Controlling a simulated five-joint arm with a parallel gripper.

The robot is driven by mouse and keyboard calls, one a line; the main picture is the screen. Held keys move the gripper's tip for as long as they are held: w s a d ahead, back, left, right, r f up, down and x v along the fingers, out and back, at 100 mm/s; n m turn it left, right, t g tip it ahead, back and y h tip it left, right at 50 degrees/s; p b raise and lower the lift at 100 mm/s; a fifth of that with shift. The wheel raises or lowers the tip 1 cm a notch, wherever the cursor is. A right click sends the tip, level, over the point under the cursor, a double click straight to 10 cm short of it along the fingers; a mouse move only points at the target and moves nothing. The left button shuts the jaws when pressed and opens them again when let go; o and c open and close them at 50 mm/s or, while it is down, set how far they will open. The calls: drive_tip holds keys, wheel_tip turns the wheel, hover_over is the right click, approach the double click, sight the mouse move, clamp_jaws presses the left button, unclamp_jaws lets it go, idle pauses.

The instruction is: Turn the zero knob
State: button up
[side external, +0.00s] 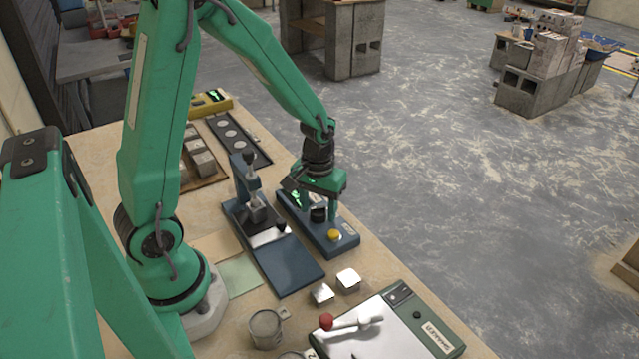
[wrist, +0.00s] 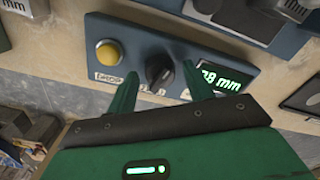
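The zero knob (wrist: 158,71) is a black round knob with a raised grip on a blue control box (wrist: 215,52). In the wrist view it lies between my gripper's two green fingers, with a visible gap on each side. My gripper (side external: 316,205) is open, pointing down over the box in the side view. The knob shows there too, dark below the gripper (side external: 318,215). A yellow button (wrist: 109,52) sits on one side of the knob, and a lit green display (wrist: 222,78) on the other. The labels are partly covered by the fingers.
A blue press stand (side external: 285,265) stands close beside the control box. Two small metal blocks (side external: 348,280), a metal cup (side external: 265,328) and a scale-like device (side external: 435,335) are nearer the camera. The table's edge runs just beyond the box.

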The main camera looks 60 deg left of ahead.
drive_tip(key=c, duration=0.8)
drive_tip(key=shift+m, duration=2.9)
drive_tip(key=shift+r, duration=0.1)
drive_tip(key=o, duration=1)
drive_tip(key=shift+c, duration=0.2)
drive_tip(key=shift+r, duration=0.1)
